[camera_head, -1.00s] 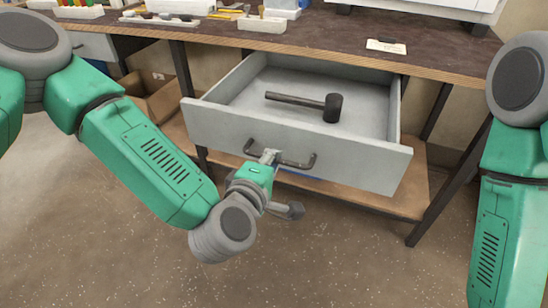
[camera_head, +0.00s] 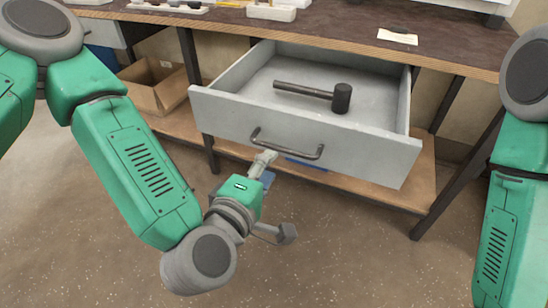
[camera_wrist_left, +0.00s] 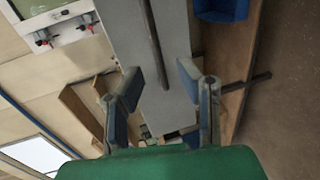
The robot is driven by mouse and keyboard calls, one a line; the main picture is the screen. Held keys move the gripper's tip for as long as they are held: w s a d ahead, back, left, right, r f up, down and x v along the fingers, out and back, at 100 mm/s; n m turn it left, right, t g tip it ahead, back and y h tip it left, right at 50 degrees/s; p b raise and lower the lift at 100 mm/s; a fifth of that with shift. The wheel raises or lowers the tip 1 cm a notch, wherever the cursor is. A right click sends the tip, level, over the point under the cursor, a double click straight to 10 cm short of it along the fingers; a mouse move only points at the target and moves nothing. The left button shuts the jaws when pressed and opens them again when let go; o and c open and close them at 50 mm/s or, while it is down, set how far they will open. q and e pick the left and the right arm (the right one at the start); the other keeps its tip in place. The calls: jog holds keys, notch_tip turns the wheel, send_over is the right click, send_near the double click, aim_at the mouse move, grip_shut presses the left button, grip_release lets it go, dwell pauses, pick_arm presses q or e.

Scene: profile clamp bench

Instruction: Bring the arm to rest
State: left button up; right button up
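My left gripper (camera_head: 264,158) is just below and in front of the grey drawer's handle (camera_head: 287,146), apart from it. In the left wrist view its two fingers (camera_wrist_left: 160,88) are spread with nothing between them, and the handle bar (camera_wrist_left: 154,45) shows beyond them. The drawer (camera_head: 300,128) is pulled open under the bench. A dark mallet (camera_head: 318,93) lies inside it. My right arm shows at the right edge of the head view, but its gripper is out of view.
The bench top (camera_head: 340,38) runs across the back, with a white label card (camera_head: 398,36) on it. A cardboard box (camera_head: 157,84) sits on the lower shelf at left. A blue bin (camera_wrist_left: 222,8) shows in the left wrist view. The floor in front is clear.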

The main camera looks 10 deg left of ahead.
pick_arm(q)
jog(key=shift+s, duration=0.1)
dwell(0.4)
jog(key=s+a+f+m+g+p, duration=0.2)
jog(key=s+a+f+m+g, duration=0.15)
jog(key=s+f+m, duration=0.35)
jog(key=s+a+f+m+g+p, duration=0.25)
jog(key=s+f+m+g, duration=0.2)
jog(key=f, duration=0.35)
jog(key=s+a+f+m+g+y+p, duration=0.1)
jog(key=s+a+m+g+y, duration=0.1)
jog(key=s+a, duration=0.3)
jog(key=s+a+f+m+g+y+p, duration=0.1)
jog(key=s+a+g, duration=0.3)
jog(key=a, duration=0.6)
jog(key=shift+s+a+f+m+y, duration=0.4)
jog(key=shift+f+m+y, duration=0.15)
jog(key=shift+f, duration=0.25)
jog(key=shift+w, duration=0.15)
